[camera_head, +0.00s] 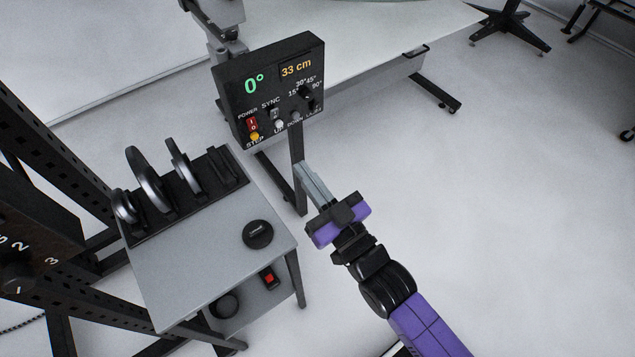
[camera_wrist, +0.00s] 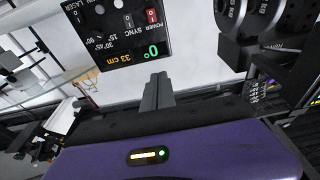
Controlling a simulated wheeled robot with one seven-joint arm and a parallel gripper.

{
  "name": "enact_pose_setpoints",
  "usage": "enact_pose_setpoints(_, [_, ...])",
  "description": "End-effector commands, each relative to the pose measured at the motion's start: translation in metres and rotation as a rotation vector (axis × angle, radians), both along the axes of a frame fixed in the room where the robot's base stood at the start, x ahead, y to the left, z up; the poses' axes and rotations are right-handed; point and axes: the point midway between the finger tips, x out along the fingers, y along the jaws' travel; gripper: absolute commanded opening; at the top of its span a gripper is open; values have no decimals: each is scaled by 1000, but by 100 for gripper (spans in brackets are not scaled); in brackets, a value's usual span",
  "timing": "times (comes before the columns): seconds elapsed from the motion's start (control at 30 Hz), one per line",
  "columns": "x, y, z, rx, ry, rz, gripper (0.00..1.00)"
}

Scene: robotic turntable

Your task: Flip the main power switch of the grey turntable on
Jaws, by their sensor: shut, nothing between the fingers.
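A black control panel (camera_head: 262,98) stands on a dark post, its display lit with "0°" and "33 cm". Its red rocker switch (camera_head: 252,125), marked I and 0, sits under the word POWER at the lower left of the panel. In the wrist view the panel (camera_wrist: 115,35) appears upside down, with the red switch (camera_wrist: 152,16) near the top edge. My gripper (camera_head: 303,168) is shut and empty, below and to the right of the panel, apart from the switch. Its closed fingers also show in the wrist view (camera_wrist: 160,78). Which way the rocker is tipped is too small to tell.
A grey side table (camera_head: 185,275) stands at left, with a black rack of rings (camera_head: 185,195) and a round black knob (camera_head: 258,234). A small red switch (camera_head: 268,278) shows below its top. A white-topped table (camera_head: 385,40) stands behind the panel.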

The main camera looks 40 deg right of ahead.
Motion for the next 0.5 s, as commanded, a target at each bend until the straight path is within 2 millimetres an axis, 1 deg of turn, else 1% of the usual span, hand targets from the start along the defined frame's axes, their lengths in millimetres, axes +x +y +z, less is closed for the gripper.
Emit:
enact_pose_setpoints(0.03, [-9,0,2,0,2,0,0])
enact_pose_setpoints(0.2, [-29,0,6,0,0,0,0])
enact_pose_setpoints(0.33, [-35,0,8,0,-1,0,0])
enact_pose_setpoints(0.5, [-37,0,9,0,-1,0,0])
